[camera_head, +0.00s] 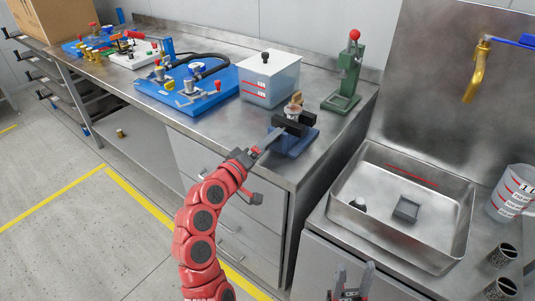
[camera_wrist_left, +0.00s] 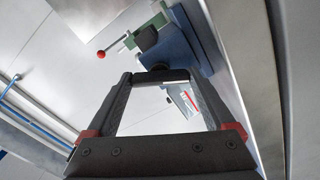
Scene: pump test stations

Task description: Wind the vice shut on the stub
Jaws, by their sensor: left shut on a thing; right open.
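The vice (camera_head: 293,143) stands on a blue base near the front right of the steel bench, with dark jaws. The stub (camera_head: 293,108), a grey and brassy fitting, stands upright between the jaws; whether both jaws touch it I cannot tell. My left gripper (camera_head: 262,149) is at the vice's front side, shut on the vice handle. In the left wrist view my left gripper's fingertips (camera_wrist_left: 160,77) are either side of the dark handle (camera_wrist_left: 163,76), with the blue vice body (camera_wrist_left: 190,45) beyond. My right gripper (camera_head: 352,280) is open and empty at the bottom edge, apart from everything.
A white tank (camera_head: 270,78) and a green press (camera_head: 346,75) with a red knob stand behind the vice. A blue pump board (camera_head: 187,90) lies to the left. A sink (camera_head: 400,205) and a measuring jug (camera_head: 511,192) are at the right. Drawers (camera_head: 235,210) are below the bench edge.

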